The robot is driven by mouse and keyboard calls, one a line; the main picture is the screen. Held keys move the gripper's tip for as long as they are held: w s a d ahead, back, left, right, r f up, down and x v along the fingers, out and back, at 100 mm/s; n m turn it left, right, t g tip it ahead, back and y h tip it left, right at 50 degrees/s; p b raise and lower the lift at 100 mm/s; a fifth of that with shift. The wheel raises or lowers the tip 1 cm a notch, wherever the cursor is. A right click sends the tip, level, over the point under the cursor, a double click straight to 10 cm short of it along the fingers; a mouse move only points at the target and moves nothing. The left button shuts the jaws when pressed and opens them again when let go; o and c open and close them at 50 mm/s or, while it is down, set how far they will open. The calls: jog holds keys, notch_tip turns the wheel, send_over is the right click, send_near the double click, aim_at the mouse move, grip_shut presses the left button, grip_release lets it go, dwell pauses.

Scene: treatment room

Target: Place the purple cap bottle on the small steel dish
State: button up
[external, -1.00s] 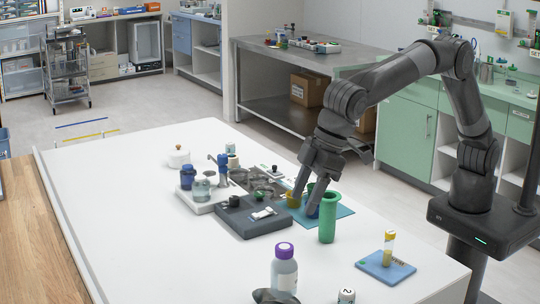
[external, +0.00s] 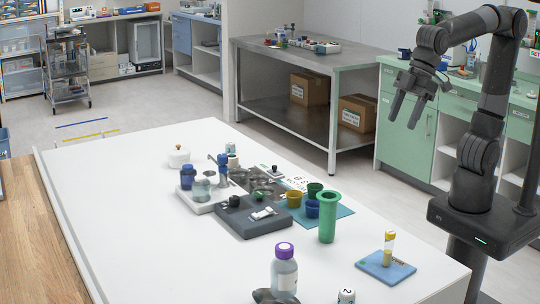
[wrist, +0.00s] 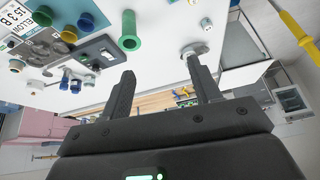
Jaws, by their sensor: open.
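The purple cap bottle (external: 286,276) stands upright near the front edge of the white table in the external view, clear-bodied with a pale label. Several grey, metallic-looking round shapes (external: 262,186) sit close together mid-table, behind the dark grey block; I cannot tell which is the small steel dish. My gripper (external: 402,123) is open and empty, raised beyond the table's right side, well away from the bottle. Its two spread fingers (wrist: 160,70) show in the wrist view with nothing between them. I cannot make out the purple cap there.
A tall green cylinder (external: 327,218) stands behind the bottle, beside blue, yellow and green cups (external: 312,208). A dark grey block (external: 240,222) lies left of them. A yellow-capped tube (external: 389,246) stands on a blue pad at right. The table's left side is clear.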

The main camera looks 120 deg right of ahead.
jog(key=s+f, duration=0.3)
jog(key=s, duration=0.4)
jog(key=s+f, duration=0.3)
jog(key=s, duration=0.4)
jog(key=shift+d+f+n, duration=0.3)
jog(key=shift+n, duration=0.1)
